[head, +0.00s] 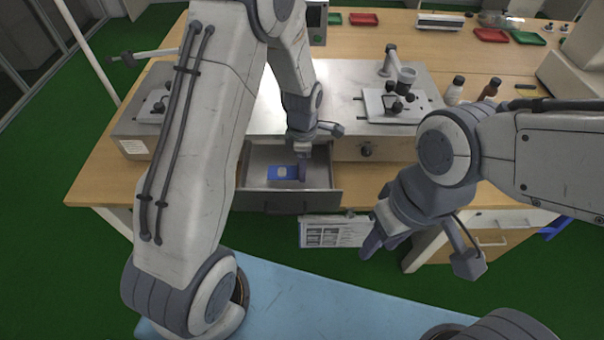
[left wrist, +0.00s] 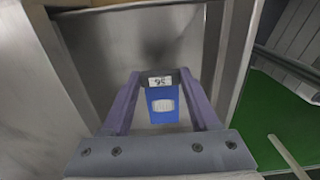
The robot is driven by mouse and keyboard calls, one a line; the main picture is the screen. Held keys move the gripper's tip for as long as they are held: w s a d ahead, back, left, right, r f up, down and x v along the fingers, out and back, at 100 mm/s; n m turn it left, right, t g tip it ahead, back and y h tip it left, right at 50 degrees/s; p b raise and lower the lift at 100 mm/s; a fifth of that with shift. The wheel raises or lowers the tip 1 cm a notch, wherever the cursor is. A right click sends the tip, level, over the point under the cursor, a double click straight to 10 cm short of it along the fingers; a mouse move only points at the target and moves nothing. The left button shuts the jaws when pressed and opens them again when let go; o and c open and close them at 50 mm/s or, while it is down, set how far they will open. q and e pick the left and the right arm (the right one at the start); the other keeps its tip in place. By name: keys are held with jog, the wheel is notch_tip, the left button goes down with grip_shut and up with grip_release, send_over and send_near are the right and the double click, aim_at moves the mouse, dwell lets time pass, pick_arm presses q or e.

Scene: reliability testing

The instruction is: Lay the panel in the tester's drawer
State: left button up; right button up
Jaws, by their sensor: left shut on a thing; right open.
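My left gripper (head: 302,168) reaches down over the drawer and is shut on the panel. In the left wrist view the panel (left wrist: 162,112) sits between the purple fingers, with a small marked white label at its far end. I cannot tell whether the panel touches the drawer floor. My right gripper (head: 380,238) is open and empty, in front of the bench, right of the drawer.
The metal tester (head: 345,85) stands on a wooden bench (head: 500,60). Bottles (head: 454,92), red and green trays (head: 490,35) are at the right and back.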

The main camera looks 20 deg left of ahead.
pick_arm(q)
jog(key=shift+f, duration=2.15)
jog(key=shift+f, duration=0.1)
jog(key=o, duration=1.3)
jog(key=shift+o, duration=0.2)
